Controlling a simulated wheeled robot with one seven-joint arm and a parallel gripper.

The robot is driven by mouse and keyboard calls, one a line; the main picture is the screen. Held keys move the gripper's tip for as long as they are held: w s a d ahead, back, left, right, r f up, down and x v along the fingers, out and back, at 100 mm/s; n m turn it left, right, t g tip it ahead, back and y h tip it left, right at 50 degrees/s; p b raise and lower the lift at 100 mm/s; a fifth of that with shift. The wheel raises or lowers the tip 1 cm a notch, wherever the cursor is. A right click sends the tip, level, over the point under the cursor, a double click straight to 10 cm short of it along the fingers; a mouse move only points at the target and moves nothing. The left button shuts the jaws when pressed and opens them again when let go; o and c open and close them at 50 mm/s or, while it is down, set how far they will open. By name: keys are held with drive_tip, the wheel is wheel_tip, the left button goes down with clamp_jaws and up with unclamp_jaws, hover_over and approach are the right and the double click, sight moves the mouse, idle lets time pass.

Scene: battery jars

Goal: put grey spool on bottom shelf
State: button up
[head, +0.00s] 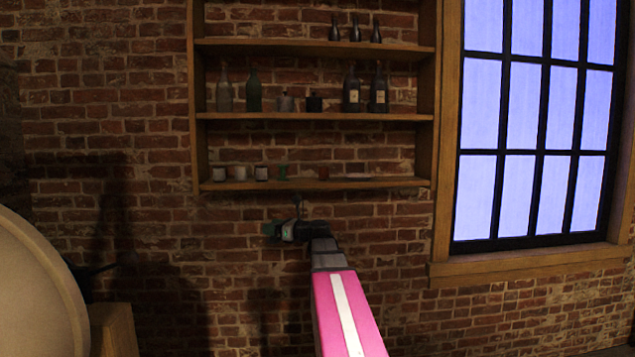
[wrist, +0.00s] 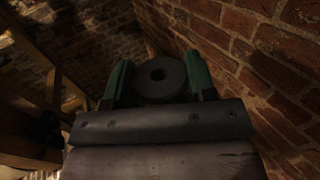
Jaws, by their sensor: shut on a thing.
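The grey spool (wrist: 160,78) shows end-on in the wrist view, a dark grey round piece with a hole in its middle. My gripper (wrist: 160,85) has a green finger on each side of it and is shut on it. In the head view my gripper (head: 272,229) is small and dark, below the bottom shelf (head: 345,184) and in front of the brick wall. The spool cannot be made out clearly there. The bottom shelf is a wooden board holding small white cups (head: 240,172), a green item (head: 283,172), a reddish cup (head: 323,172) and a flat pale item (head: 357,176).
The shelf above (head: 300,116) holds bottles (head: 254,91) and dark pots. The top shelf (head: 270,43) holds small dark bottles (head: 354,27). A window (head: 530,130) is to the right. A large pale round thing (head: 35,290) stands at the lower left. The bottom shelf's right end looks clear.

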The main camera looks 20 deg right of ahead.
drive_tip(key=w+d+r+m+t+h, duration=0.1)
drive_tip(key=w+d+r+h, duration=0.15)
drive_tip(key=r, duration=1.25)
drive_tip(key=w+d+r+m+t+h, duration=0.15)
drive_tip(key=d+r, duration=0.25)
drive_tip(key=r, duration=1.1)
drive_tip(key=shift+y, duration=0.4)
drive_tip(key=w+d+f, duration=0.3)
drive_tip(key=d+f, duration=0.1)
drive_tip(key=d, duration=0.1)
drive_tip(key=w+d+f, duration=0.2)
drive_tip(key=d, duration=0.1)
drive_tip(key=shift+w+d+f, duration=0.2)
drive_tip(key=shift+w+d, duration=0.05)
drive_tip(key=shift+w, duration=0.1)
drive_tip(key=shift+f, duration=2.1)
drive_tip(key=o, duration=0.9)
drive_tip(key=shift+f, duration=0.15)
